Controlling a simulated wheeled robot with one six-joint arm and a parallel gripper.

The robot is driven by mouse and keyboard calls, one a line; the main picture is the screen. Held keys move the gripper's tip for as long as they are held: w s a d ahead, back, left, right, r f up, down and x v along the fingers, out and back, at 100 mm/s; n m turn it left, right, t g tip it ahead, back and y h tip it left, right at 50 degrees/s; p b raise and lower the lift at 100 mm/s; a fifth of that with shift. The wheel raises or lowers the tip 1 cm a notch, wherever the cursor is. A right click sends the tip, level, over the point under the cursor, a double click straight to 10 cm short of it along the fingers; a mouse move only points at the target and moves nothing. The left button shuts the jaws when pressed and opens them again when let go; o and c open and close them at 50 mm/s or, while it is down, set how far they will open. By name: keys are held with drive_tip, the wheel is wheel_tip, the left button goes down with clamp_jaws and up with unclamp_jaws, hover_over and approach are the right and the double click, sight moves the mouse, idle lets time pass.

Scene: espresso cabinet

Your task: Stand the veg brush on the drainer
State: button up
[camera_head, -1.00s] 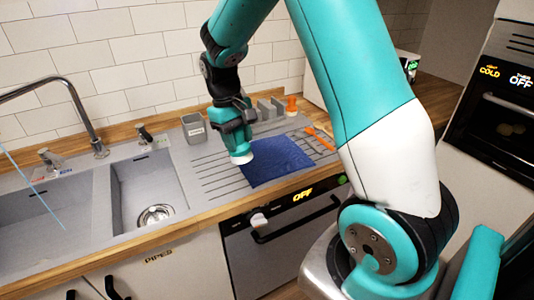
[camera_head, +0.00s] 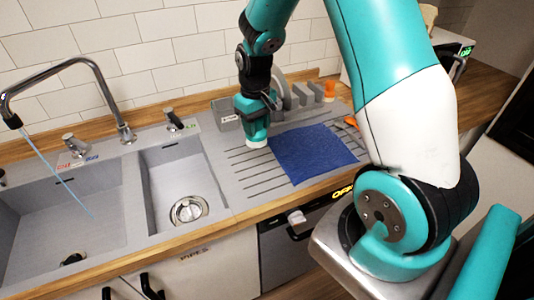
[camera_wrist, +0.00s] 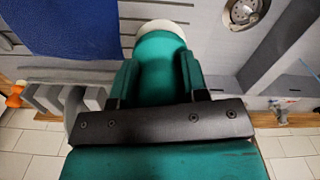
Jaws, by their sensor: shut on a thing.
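My gripper (camera_head: 256,112) is shut on the veg brush (camera_head: 257,130), a teal piece with a white lower end. I hold it roughly upright, white end down, over the grooved drainer (camera_head: 245,180), just left of the blue cloth's far left corner. I cannot tell whether the white end touches the drainer. In the wrist view the brush (camera_wrist: 160,65) sits between the two fingers, its white end pointing away from the gripper. The drainer's grooves also show there at the left and around the cloth.
A blue cloth (camera_head: 310,153) covers the middle of the drainer. Behind my gripper stand a grey cup (camera_head: 225,115), a grey rack (camera_head: 305,95) and an orange item (camera_head: 330,91). The small sink bowl (camera_head: 180,185) lies left. The drainer's front left strip is clear.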

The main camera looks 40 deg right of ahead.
wheel_tip(320, 180, down, 13)
drive_tip(key=p, duration=0.3)
drive_tip(key=shift+f, duration=0.15)
drive_tip(key=shift+f, duration=0.2)
drive_tip(key=o, duration=0.8)
